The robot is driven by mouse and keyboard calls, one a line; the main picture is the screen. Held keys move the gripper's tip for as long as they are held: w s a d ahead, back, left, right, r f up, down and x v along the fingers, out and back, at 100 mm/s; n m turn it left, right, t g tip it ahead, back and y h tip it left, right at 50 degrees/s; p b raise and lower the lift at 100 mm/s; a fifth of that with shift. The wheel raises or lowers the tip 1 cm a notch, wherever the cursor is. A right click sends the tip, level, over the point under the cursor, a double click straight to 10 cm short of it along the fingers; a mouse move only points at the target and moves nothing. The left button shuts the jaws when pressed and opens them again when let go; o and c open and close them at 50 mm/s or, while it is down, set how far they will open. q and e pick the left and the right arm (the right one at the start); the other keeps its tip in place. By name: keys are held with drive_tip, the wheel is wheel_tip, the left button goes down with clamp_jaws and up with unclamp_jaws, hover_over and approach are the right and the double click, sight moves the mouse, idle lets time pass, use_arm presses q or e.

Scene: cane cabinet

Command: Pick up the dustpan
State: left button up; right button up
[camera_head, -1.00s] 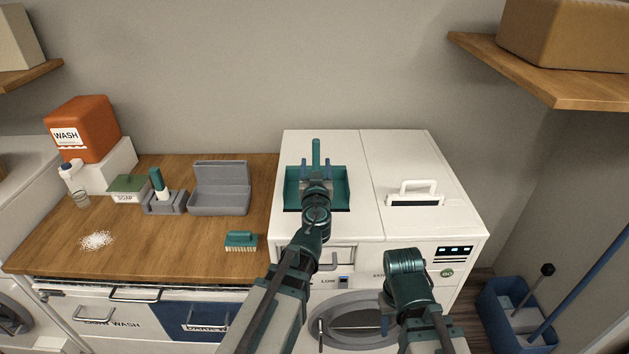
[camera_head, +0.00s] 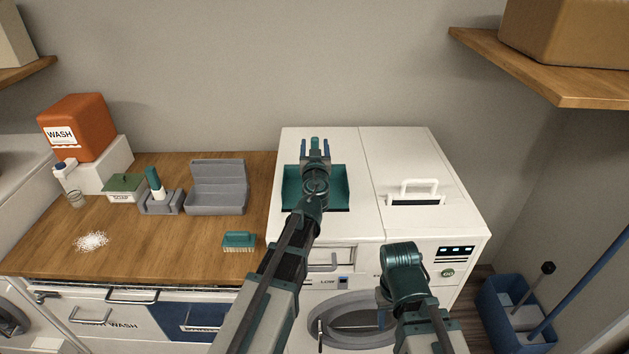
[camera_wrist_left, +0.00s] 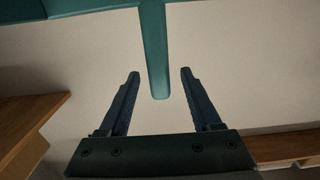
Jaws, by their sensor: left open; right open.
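The teal dustpan (camera_head: 338,188) lies on the white top of the washer, its handle (camera_head: 315,144) pointing to the back wall. My left gripper (camera_head: 314,147) is open over the handle, one finger on each side of it in the head view. In the left wrist view the handle (camera_wrist_left: 155,50) runs between the two open fingers (camera_wrist_left: 160,74) without visible contact; the height gap is hard to judge. My left arm covers the middle of the pan. My right gripper (camera_head: 382,318) is low in front of the washer, mostly hidden by its own arm, and holds nothing visible.
A white-handled item (camera_head: 416,193) stands on the washer's right half. On the wooden counter (camera_head: 170,240) at left are a teal brush (camera_head: 239,241), a grey open box (camera_head: 216,190) and a soap box (camera_head: 125,187). A wooden shelf (camera_head: 540,75) juts out at upper right.

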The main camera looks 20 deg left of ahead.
use_arm(q)
drive_tip(key=shift+s+d, duration=0.1)
drive_tip(key=shift+c, duration=0.9)
clamp_jaws()
idle(0.4)
